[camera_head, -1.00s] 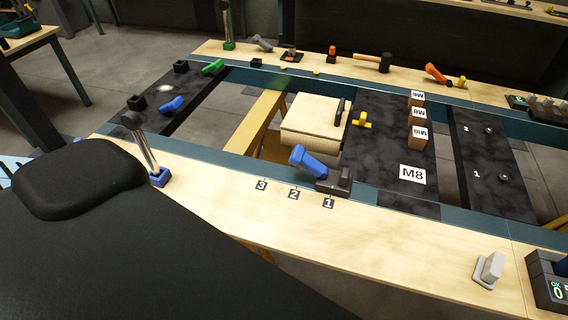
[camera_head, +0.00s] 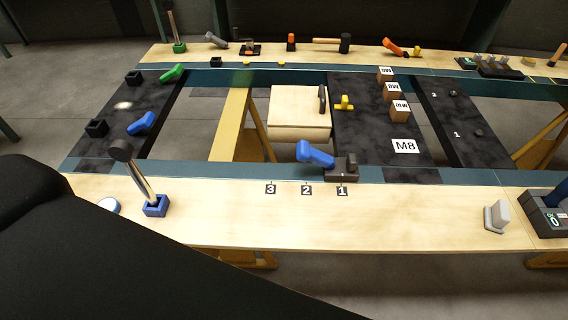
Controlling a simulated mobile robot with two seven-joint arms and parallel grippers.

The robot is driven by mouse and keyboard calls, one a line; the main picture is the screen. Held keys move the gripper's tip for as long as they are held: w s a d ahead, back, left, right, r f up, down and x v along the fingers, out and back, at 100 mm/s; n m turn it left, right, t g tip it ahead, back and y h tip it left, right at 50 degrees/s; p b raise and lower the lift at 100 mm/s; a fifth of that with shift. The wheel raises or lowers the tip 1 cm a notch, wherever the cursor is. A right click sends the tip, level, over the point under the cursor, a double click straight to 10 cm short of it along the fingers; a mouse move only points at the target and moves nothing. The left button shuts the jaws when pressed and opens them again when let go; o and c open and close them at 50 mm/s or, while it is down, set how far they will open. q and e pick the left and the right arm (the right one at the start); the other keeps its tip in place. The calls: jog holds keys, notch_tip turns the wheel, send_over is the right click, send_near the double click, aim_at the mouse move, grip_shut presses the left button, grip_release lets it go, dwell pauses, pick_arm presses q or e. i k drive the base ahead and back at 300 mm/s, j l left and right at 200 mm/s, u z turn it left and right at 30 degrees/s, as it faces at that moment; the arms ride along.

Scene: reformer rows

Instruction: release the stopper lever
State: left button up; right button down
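A blue-handled lever (camera_head: 315,154) tilts up to the left from a dark block (camera_head: 343,168) on the near rail's inner edge. The block is by the label 1 (camera_head: 342,191); labels 2 (camera_head: 306,190) and 3 (camera_head: 270,188) are to its left. A metal rod lever with a black knob (camera_head: 140,178) leans left in a blue base (camera_head: 156,206) on the near rail. No label tells which one is the stopper lever. Neither of my grippers is in view, and nothing is seen touching either lever.
The light wood near rail (camera_head: 400,215) is mostly clear. A grey upright piece (camera_head: 497,215) and a dark box marked OK 0 (camera_head: 549,212) stand at its right. A wooden box (camera_head: 299,105) sits inside the frame, beside the black M8 panel (camera_head: 365,135). A hammer (camera_head: 338,43) lies on the far rail.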

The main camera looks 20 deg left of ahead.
aim_at(304, 151)
jog(key=k+j, duration=0.1)
jog(key=j, duration=0.7)
jog(key=k+j, duration=0.15)
jog(key=j, duration=0.2)
jog(key=k+j, duration=0.1)
jog(key=j, duration=0.3)
